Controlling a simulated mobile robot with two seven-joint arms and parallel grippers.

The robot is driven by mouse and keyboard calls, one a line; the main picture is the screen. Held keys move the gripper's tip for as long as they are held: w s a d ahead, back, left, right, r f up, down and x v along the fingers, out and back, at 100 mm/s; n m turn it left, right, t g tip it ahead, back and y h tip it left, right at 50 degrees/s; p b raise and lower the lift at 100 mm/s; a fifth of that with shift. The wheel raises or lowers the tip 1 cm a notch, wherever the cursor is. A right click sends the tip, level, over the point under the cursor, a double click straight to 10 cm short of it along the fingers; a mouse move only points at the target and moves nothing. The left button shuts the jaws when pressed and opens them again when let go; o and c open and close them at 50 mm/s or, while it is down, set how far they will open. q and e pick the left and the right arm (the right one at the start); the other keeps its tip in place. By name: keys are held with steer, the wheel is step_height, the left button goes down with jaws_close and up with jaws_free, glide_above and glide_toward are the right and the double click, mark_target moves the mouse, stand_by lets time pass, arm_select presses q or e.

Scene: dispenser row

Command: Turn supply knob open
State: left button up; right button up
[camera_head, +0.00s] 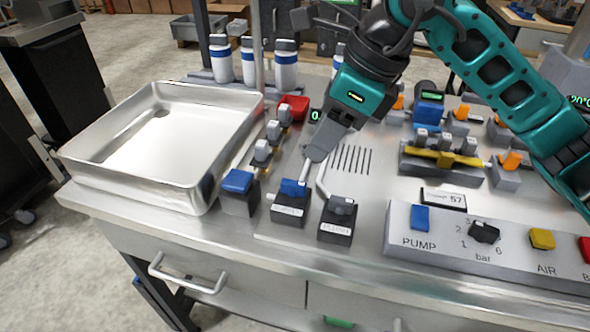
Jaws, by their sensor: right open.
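Two small dark blocks with white labels stand at the front of the bench plate. The left one has a blue knob (293,188). The right one has a dark grey knob (342,204). The labels are too small to read, so I cannot tell which is the supply knob. My right gripper (313,185) comes down from above with its two fingers apart and empty. One fingertip is at the blue knob and the other is close to the grey knob. I cannot tell whether either touches. My left gripper is out of view.
A metal tray (190,184) stands at the left. A third block with a blue top (237,181) is left of the knobs. A control panel (400,224) with PUMP and AIR buttons is at the right. White bottles (286,68) stand behind.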

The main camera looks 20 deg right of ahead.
mark_target(294, 182)
steer(key=x, duration=1)
jaws_close()
